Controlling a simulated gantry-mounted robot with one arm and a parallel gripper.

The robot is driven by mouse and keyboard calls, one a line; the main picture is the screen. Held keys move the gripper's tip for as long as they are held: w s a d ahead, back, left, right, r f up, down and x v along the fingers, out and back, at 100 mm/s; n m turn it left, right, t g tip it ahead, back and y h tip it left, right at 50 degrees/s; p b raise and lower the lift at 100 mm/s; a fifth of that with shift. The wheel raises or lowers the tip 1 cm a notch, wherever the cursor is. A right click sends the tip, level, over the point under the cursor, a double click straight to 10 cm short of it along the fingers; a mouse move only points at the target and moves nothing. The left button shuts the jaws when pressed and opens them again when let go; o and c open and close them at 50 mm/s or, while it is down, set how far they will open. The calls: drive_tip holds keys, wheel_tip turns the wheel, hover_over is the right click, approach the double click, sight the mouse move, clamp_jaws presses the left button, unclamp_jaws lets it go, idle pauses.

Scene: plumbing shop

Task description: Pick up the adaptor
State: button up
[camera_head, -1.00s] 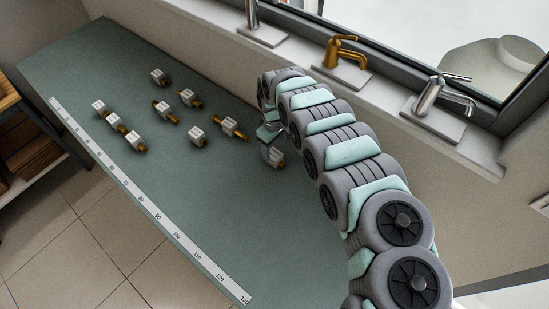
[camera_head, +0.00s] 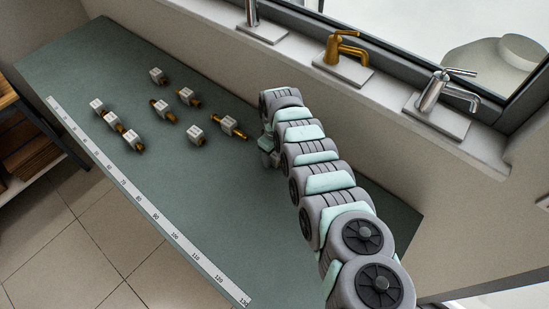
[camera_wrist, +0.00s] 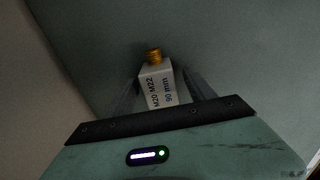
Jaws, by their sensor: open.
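An adaptor with a white label block (camera_wrist: 157,88) and a brass threaded end (camera_wrist: 153,57) shows in the wrist view. Its label has black "M20 M22" and blue "90 mm" text. My gripper (camera_wrist: 160,77) is open, with a dark finger on each side of the block. I cannot tell whether the fingers touch it. In the head view my gripper (camera_head: 268,146) is low over the green table, near its window side, and this adaptor is hidden there by the gripper and arm.
Several similar labelled brass pieces lie on the green table (camera_head: 190,210), the nearest being one piece (camera_head: 229,126) left of my gripper. A ruler strip (camera_head: 160,218) runs along the front edge. Taps, including a brass one (camera_head: 343,48), stand on the sill behind. The table's middle front is clear.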

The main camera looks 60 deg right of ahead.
clamp_jaws()
idle(0.7)
